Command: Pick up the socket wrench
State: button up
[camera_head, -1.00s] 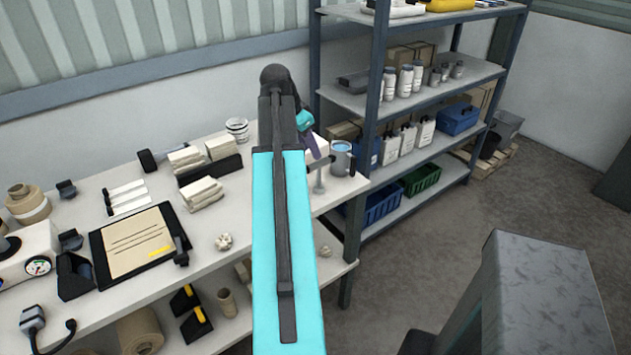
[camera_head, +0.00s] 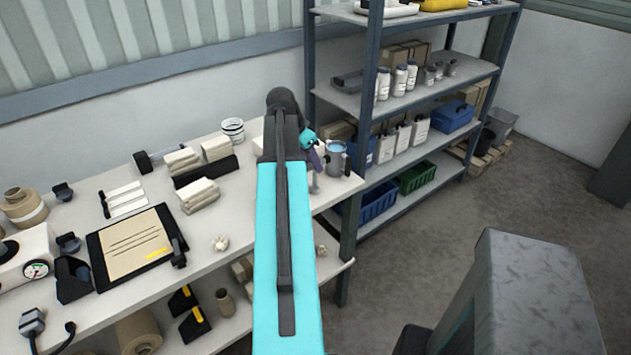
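My arm, cyan with a dark end, reaches over the white workbench (camera_head: 225,270) toward its far right corner. My gripper (camera_head: 316,160) is at the arm's far end, mostly hidden behind the wrist; only a cyan part and a purple-grey finger-like piece show. It is close to a grey metal mug (camera_head: 337,160) and a small grey upright post (camera_head: 314,184). I cannot make out a socket wrench for sure; it may be hidden behind my arm. Whether my gripper is open or holds anything does not show.
A black-edged board (camera_head: 140,245), folded cloth stacks (camera_head: 198,194) and a white tub (camera_head: 233,130) lie on the bench's left and back. A metal shelf rack (camera_head: 430,95) with bottles and bins stands close at the right. Grey floor (camera_head: 440,225) is open in front of the rack.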

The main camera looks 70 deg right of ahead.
aim_at(314, 177)
jog(key=shift+x, duration=1.15)
jog(key=shift+s+d+f+p, duration=0.1)
jog(key=shift+d+f+p, duration=0.05)
jog(key=shift+p, duration=0.2)
jog(key=shift+d+p+x, duration=0.2)
jog(key=shift+p+x, duration=0.5)
jog(key=shift+x, duration=0.35)
jog(key=shift+p+x, duration=0.4)
jog(key=shift+x, duration=0.9)
jog(key=shift+d, duration=0.1)
grip_shut()
